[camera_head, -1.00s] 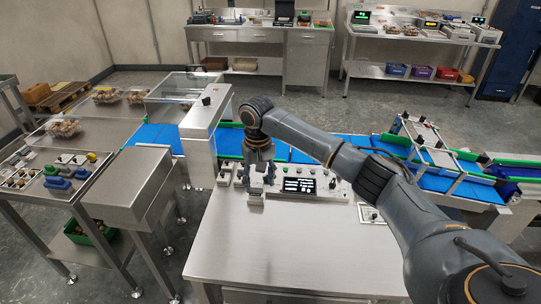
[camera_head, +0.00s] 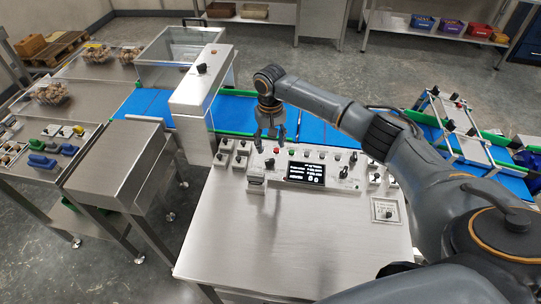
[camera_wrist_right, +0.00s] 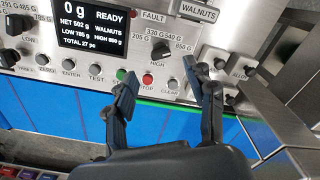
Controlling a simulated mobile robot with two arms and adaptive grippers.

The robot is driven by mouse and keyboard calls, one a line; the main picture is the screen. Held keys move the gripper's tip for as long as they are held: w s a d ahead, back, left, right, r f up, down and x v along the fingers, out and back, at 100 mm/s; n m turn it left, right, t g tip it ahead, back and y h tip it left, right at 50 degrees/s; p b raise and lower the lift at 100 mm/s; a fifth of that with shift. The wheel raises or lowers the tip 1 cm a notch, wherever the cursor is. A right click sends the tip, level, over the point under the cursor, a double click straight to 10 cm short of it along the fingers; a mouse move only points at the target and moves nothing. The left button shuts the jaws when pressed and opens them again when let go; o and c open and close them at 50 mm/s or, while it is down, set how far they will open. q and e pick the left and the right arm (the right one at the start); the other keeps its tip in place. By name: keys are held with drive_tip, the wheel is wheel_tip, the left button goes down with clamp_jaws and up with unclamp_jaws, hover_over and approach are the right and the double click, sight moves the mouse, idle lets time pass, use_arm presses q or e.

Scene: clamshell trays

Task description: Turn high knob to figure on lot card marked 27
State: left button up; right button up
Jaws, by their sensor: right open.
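The HIGH knob (camera_wrist_right: 162,46) is a black knob on the pale control panel, with gram figures around it, including 205, 330, 540 and 650. It also shows left of the display in the head view (camera_head: 268,162). My right gripper (camera_wrist_right: 160,70) is open and empty. Its fingers are spread on either side of the red STOP button, close to the knob; in the head view the gripper (camera_head: 271,138) hangs over the panel's belt side. The display (camera_wrist_right: 88,28) reads 0 g, READY and TOTAL 27 pc. No lot card marked 27 is legible. My left gripper is out of view.
A WALNUTS card (camera_wrist_right: 197,10) stands by the HIGH knob. The LOW knob (camera_wrist_right: 13,25) is beyond the display. Small buttons line the panel edge, and more black knobs (camera_head: 240,146) sit left. A blue belt (camera_head: 235,112) runs behind. The steel tabletop (camera_head: 270,235) in front is clear.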

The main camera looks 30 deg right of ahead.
sight(270, 161)
wheel_tip(270, 161, down, 6)
drive_tip(key=shift+w+d+f+p, duration=0.1)
drive_tip(key=shift+f+p, duration=0.15)
drive_tip(key=shift+p, duration=0.15)
drive_tip(key=shift+f, duration=0.6)
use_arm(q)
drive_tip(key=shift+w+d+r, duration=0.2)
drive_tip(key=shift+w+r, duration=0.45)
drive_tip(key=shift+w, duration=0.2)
use_arm(e)
drive_tip(key=shift+f, duration=0.15)
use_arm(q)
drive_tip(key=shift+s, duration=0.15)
use_arm(e)
drive_tip(key=shift+c, duration=0.4)
clamp_jaws()
